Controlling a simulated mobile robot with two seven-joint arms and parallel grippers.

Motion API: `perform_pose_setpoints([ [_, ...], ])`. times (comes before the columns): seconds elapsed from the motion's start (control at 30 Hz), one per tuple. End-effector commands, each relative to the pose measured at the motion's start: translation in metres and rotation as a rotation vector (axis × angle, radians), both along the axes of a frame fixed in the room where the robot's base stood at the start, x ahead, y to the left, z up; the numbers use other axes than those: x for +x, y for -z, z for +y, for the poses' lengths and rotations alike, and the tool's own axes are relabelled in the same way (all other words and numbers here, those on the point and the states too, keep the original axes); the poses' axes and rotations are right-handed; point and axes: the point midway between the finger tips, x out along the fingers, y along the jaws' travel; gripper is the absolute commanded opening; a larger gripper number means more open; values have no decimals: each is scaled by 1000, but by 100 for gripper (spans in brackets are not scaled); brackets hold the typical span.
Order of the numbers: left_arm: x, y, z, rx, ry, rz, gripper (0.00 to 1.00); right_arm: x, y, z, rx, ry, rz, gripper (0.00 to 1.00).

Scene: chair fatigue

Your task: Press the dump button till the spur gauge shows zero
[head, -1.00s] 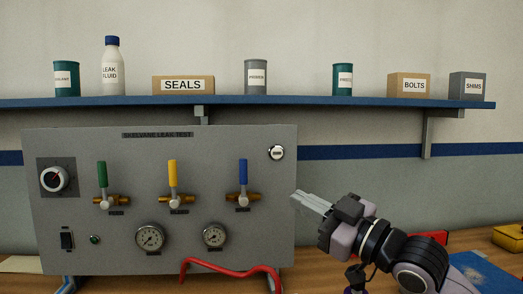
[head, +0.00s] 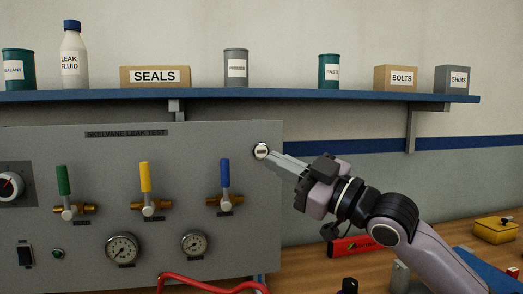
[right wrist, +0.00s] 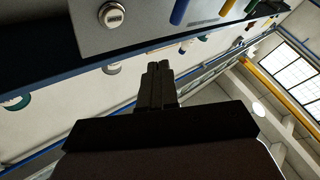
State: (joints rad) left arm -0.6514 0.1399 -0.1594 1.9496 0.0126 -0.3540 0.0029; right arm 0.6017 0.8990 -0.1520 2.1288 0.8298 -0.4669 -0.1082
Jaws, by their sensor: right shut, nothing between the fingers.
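The leak test panel (head: 100,200) stands at the left of the head view. A round white button (head: 261,150) with a small dark label sits at its upper right; it also shows in the right wrist view (right wrist: 112,15). Two round gauges are low on the panel, a left one (head: 122,250) and a right one (head: 194,244); their labels are too small to read. My right gripper (head: 274,160) is shut and empty, its tips just right of and below the button. I cannot tell whether they touch it. In the right wrist view the gripper (right wrist: 159,68) points upward, apart from the button.
Green (head: 63,181), yellow (head: 145,178) and blue (head: 225,174) valve levers stand upright on the panel. A red hose (head: 215,287) runs below. A blue shelf (head: 250,96) with cans and boxes hangs above. A yellow box (head: 497,229) lies on the bench.

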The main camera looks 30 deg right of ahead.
Motion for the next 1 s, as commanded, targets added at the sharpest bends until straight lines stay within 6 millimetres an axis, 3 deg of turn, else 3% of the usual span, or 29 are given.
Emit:
perform_pose_setpoints([
  [0.3,0,-17,0,0,0,0,48,44,-4,-12,0,1,1,0],
  [0.5,0,-27,0,0,0,0,48,61,-3,-16,0,0,0,0],
  [1.0,1,-29,0,0,0,-2,48,66,0,-17,1,2,-1,0],
])
